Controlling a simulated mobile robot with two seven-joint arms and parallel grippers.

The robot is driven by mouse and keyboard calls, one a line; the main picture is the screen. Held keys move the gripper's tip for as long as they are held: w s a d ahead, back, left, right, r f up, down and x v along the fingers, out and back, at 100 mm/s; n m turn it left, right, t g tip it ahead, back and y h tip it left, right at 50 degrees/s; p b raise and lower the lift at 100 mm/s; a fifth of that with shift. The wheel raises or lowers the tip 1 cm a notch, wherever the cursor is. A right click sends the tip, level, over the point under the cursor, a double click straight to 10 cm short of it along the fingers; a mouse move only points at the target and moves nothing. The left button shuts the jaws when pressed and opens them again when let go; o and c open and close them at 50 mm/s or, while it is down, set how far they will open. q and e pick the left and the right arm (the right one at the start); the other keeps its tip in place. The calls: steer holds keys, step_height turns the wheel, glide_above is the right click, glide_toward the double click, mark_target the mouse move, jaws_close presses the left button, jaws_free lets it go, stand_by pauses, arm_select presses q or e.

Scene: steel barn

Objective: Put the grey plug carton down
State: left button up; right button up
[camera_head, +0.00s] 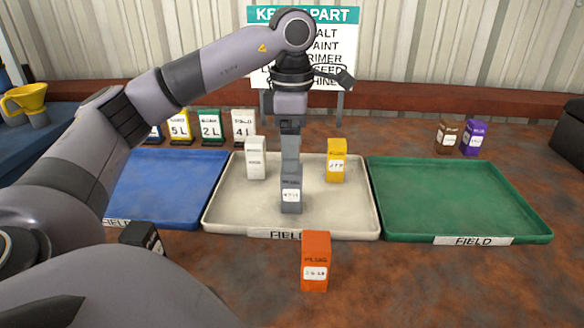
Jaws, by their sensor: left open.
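The grey plug carton (291,197) stands upright in the front middle of the cream tray (330,226), with a white label facing me. My left gripper (290,168) reaches down from above and is directly over the carton. Its jaws are open and seen edge-on, around or just above the carton's top, so I cannot tell whether they touch it. A white carton (255,158) and a yellow carton (337,161) stand upright in the same tray, left and right of the grey one. My right gripper is not in view.
An orange plug carton (315,262) stands on the table before the cream tray. A blue tray (180,172) and an empty green tray (455,195) flank it. Brown (447,136) and purple (473,138) cartons stand behind the green tray. A dark carton (141,237) is at front left.

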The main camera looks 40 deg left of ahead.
arm_select(q)
step_height(320, 180, up, 3)
steer(key=shift+f, duration=0.1)
stand_by(0.6)
